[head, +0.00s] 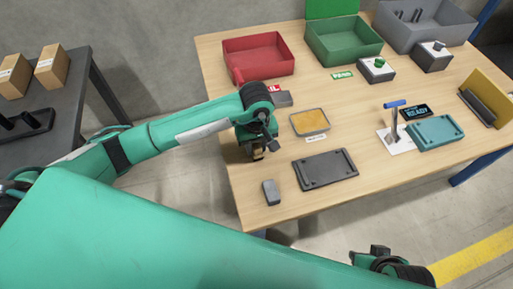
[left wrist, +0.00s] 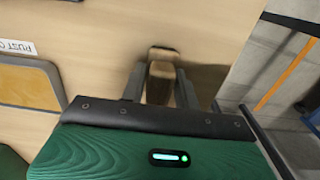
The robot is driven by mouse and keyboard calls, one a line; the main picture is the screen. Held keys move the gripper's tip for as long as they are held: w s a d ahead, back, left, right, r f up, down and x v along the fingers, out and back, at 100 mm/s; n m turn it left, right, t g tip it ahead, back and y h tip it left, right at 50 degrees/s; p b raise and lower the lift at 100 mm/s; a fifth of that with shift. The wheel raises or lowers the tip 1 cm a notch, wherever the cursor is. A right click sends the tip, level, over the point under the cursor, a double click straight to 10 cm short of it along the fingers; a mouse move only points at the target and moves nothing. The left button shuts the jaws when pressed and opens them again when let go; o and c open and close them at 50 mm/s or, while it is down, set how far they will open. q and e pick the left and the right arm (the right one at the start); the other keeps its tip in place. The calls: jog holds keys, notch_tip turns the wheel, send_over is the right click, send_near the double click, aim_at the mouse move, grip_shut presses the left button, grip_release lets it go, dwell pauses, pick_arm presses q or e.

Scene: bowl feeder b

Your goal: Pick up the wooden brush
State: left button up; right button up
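The wooden brush (left wrist: 160,82) shows in the left wrist view as a brown wooden piece standing out from the tabletop between my left gripper's fingers. My left gripper (left wrist: 160,88) has one finger on each side of it, with narrow gaps visible, so it looks open around the brush. In the head view my left gripper (head: 256,155) points down at the table's left edge, and only a small bit of the brush shows there; the arm and gripper hide the rest. A dark part of my right arm shows at the bottom right; its fingers cannot be made out.
Close by are a small grey block (head: 271,192), a dark tray (head: 325,168) and a yellow-topped pad (head: 310,122). A red bin (head: 258,55) and green bin (head: 343,40) stand at the back. A teal plate (head: 434,132) and blue-handled stand (head: 395,120) are to the right.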

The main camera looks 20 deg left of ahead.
pick_arm(q)
jog(key=c, duration=0.4)
jog(key=shift+c, duration=0.2)
jog(key=shift+r, duration=0.15)
